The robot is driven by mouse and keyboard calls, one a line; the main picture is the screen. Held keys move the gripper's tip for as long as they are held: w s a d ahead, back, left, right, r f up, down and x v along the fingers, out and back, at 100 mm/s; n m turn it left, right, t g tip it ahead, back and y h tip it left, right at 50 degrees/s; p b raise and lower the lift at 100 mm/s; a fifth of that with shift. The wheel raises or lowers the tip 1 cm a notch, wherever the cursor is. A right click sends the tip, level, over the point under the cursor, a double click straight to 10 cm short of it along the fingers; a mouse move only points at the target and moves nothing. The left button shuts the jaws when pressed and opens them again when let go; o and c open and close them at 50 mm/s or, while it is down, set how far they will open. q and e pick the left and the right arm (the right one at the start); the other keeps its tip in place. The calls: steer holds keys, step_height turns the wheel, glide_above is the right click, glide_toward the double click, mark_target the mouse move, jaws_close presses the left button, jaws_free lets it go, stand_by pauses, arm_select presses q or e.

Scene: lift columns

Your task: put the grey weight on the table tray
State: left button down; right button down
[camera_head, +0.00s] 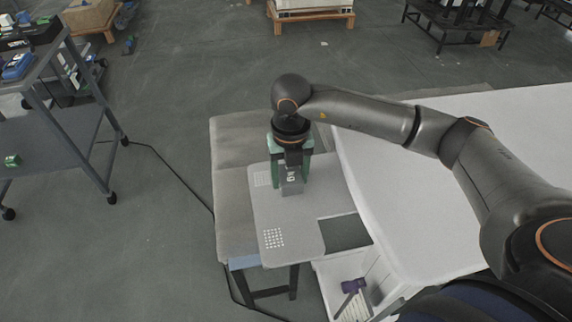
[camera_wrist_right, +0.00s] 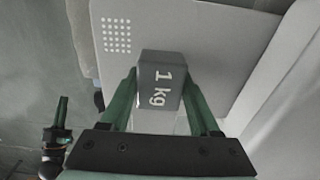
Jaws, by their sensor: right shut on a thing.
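The grey weight (camera_head: 292,181) is a dark grey block marked "1 kg"; its marked face (camera_wrist_right: 161,85) shows in the right wrist view. My right gripper (camera_head: 291,168) has its green fingers shut on the weight's two sides. The table tray (camera_head: 288,222) is a pale grey rounded board with a patch of white dots, and it also shows in the right wrist view (camera_wrist_right: 205,30). The weight is over the far part of the tray; I cannot tell whether it touches it. My left gripper (camera_wrist_right: 60,118) seems to show small at the left of the right wrist view, its jaws unclear.
A grey padded bench (camera_head: 232,150) lies under and left of the tray. A large white surface (camera_head: 400,200) is close on the right, below my right arm. A purple-headed tool (camera_head: 352,287) lies low at the front. A grey cart (camera_head: 60,140) stands at the left.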

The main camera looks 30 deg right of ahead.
mark_target(290, 173)
steer(key=shift+w+f, duration=0.1)
steer(key=shift+f, duration=0.15)
steer(key=shift+f, duration=0.15)
steer(key=shift+c, duration=0.6)
jaws_free()
steer(key=shift+f, duration=0.1)
steer(key=shift+r, duration=0.3)
step_height(290, 173, up, 12)
steer(key=shift+f, duration=0.15)
